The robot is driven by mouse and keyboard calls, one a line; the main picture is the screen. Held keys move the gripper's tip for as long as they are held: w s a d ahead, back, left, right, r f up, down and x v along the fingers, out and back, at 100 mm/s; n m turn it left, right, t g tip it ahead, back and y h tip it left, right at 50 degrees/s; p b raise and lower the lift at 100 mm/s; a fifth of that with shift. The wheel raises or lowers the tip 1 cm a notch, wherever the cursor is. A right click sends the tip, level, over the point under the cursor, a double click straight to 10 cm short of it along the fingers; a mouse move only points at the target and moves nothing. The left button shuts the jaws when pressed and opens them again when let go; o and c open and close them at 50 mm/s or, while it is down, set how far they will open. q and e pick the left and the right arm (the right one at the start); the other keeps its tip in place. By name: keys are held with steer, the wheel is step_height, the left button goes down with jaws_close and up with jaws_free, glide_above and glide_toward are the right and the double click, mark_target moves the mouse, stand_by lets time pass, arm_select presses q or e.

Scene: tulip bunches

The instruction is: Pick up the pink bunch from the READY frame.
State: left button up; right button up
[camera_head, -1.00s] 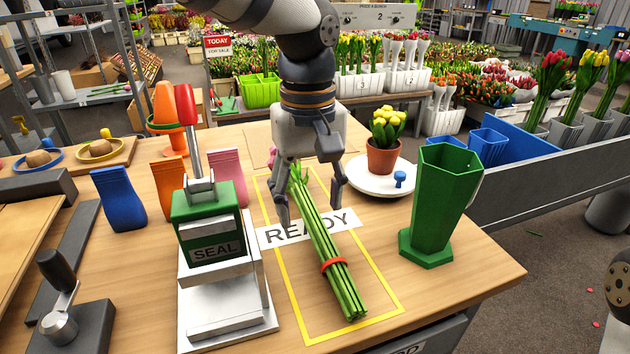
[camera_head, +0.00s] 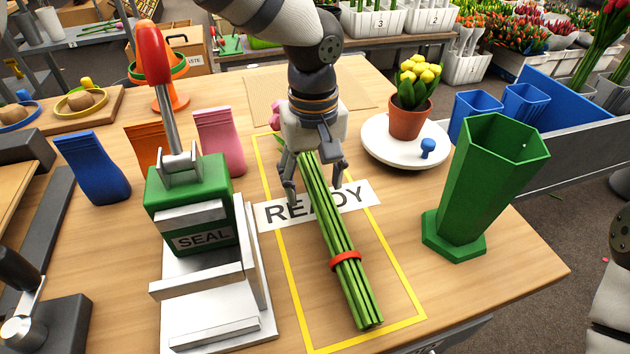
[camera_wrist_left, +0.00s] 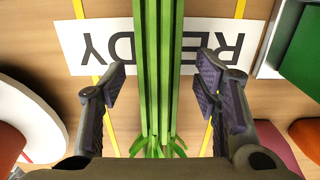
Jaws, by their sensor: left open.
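The pink bunch (camera_head: 340,246) lies in the yellow READY frame (camera_head: 289,269), across the READY label (camera_head: 357,198). Its green stems point toward the front, with a red band (camera_head: 345,258) low on them. A bit of pink bloom (camera_head: 275,117) shows behind my left gripper, which hides most of the heads. My left gripper (camera_head: 316,190) is open, with a finger on each side of the stems. In the left wrist view the stems (camera_wrist_left: 158,70) run between the open finger pads, with a gap on both sides. My right gripper is not in view.
A green-and-silver sealer (camera_head: 190,215) stands close left of the frame. Pink (camera_head: 219,142), orange (camera_head: 153,150) and blue (camera_head: 92,168) packets stand behind it. A potted yellow plant (camera_head: 408,110) sits on a white disc (camera_head: 374,150) at right, near a green hexagonal vase (camera_head: 483,185).

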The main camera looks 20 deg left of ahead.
mark_target(314, 191)
arm_select(q)
steer(key=shift+f, duration=0.3)
jaws_close()
steer(key=shift+r, duration=0.1)
step_height(314, 191, up, 3)
steer(key=shift+w+r, duration=0.15)
steer(key=s+r, duration=0.1)
steer(key=s+r+p, duration=0.1)
steer(key=r, duration=0.1)
steer(key=s+d+r, duration=0.1)
steer(key=r, duration=0.1)
steer(key=shift+s+p, duration=0.25)
steer(key=shift+p, duration=0.1)
steer(key=s+d+r+p, duration=0.1)
steer(key=s+d+r, duration=0.2)
steer(key=s, duration=0.7)
steer(key=shift+d+r, duration=0.2)
steer(key=shift+r, duration=0.6)
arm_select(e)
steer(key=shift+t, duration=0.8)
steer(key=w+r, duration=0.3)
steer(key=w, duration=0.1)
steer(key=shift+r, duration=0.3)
